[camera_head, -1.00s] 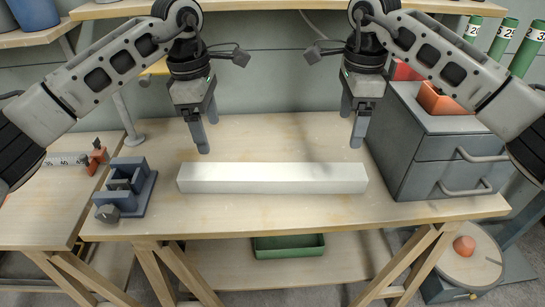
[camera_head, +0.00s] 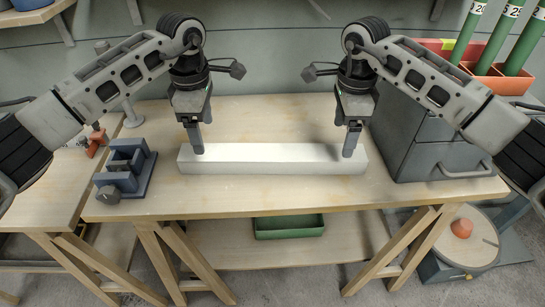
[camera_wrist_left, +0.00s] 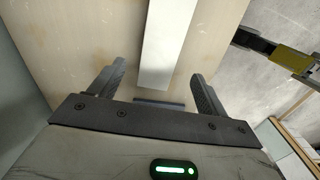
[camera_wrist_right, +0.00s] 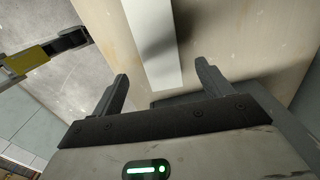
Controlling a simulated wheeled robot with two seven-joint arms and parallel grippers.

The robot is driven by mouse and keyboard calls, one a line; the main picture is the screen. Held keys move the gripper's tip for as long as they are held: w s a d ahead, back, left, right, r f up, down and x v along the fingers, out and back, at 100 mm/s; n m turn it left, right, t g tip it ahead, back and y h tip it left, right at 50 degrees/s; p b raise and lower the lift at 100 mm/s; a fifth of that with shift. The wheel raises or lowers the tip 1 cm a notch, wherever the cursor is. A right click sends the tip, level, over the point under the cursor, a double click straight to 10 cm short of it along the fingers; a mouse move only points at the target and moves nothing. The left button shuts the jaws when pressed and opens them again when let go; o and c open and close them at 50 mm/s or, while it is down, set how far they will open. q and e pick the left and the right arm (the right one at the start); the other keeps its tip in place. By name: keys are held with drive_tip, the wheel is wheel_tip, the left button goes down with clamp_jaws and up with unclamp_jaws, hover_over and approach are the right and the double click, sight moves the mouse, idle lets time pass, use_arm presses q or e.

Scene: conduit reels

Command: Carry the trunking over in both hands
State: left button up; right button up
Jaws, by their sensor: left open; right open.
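The trunking (camera_head: 272,162) is a long white square-section bar lying flat on the wooden bench, left to right. It also shows in the left wrist view (camera_wrist_left: 169,45) and the right wrist view (camera_wrist_right: 152,45). My left gripper (camera_head: 197,150) is open above its left end, and my right gripper (camera_head: 349,152) is open above its right end. In the left wrist view the fingers (camera_wrist_left: 153,80) stand apart, with the trunking between them. In the right wrist view the fingers (camera_wrist_right: 161,82) also stand either side of it. Whether the fingers touch it I cannot tell.
A blue-grey vice-like block (camera_head: 124,172) sits on the bench at the left. A grey drawer cabinet (camera_head: 437,150) stands at the right, with green tubes (camera_head: 495,40) in an orange holder above. A green tray (camera_head: 289,227) lies on the lower shelf. The bench front is clear.

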sight(208, 151)
use_arm(q)
wheel_tip(208, 151, down, 8)
drive_tip(key=shift+r, duration=0.1)
use_arm(e)
wheel_tip(208, 151, down, 8)
drive_tip(key=shift+r, duration=0.1)
use_arm(q)
drive_tip(key=c, duration=1.3)
use_arm(e)
drive_tip(key=c, duration=1.3)
drive_tip(key=shift+c, duration=0.3)
use_arm(q)
drive_tip(key=shift+r, duration=0.1)
use_arm(e)
drive_tip(key=shift+r, duration=0.1)
